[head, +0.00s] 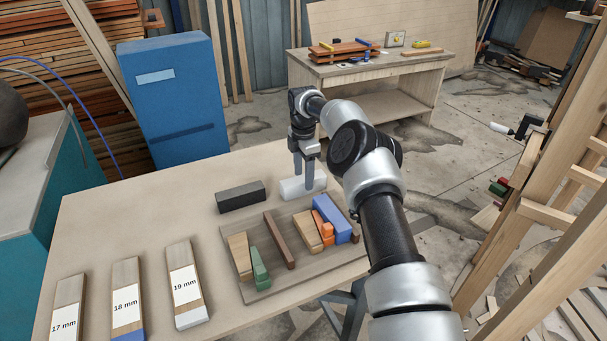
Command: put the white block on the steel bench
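The white block (290,189) lies on the wooden table (150,215), behind a wooden board of coloured pieces. My gripper (304,175) points down at the block. One finger passes in front of the block and the other reaches down behind its far side, so the fingers appear to straddle it. I cannot tell whether they touch it.
A black block (240,197) lies left of the white one. The board (265,291) holds several coloured pieces. Labelled strips (184,285) lie at front left. A blue cabinet (172,100) stands behind the table. A dark round object (10,105) sits on the teal bench.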

